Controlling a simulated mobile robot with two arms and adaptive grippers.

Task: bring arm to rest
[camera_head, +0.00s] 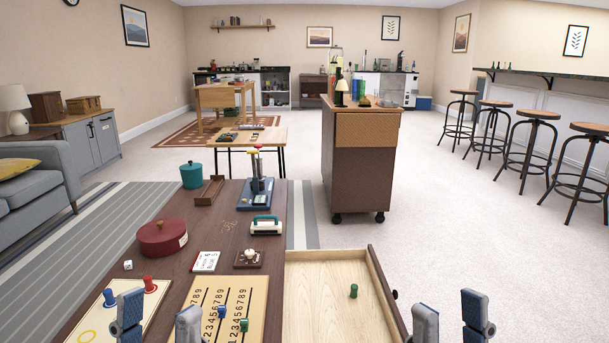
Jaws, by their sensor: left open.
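My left gripper (159,316) shows at the bottom left of the head view, its two blue-grey fingers spread apart with nothing between them. It is in front of the near part of the dark wooden table (219,207), over the number board and pale board. My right gripper (450,317) shows at the bottom right, its two fingers also apart and empty. It is to the right of the open wooden drawer (320,272), which holds a small green piece (353,291). The arms behind both grippers are out of frame.
The table bears a red round box (162,238), a teal pot (191,175), a blue-based lever device (256,193), a number board (250,298) and a pale board with pegs (100,318). A rolling cabinet (357,170) stands beyond.

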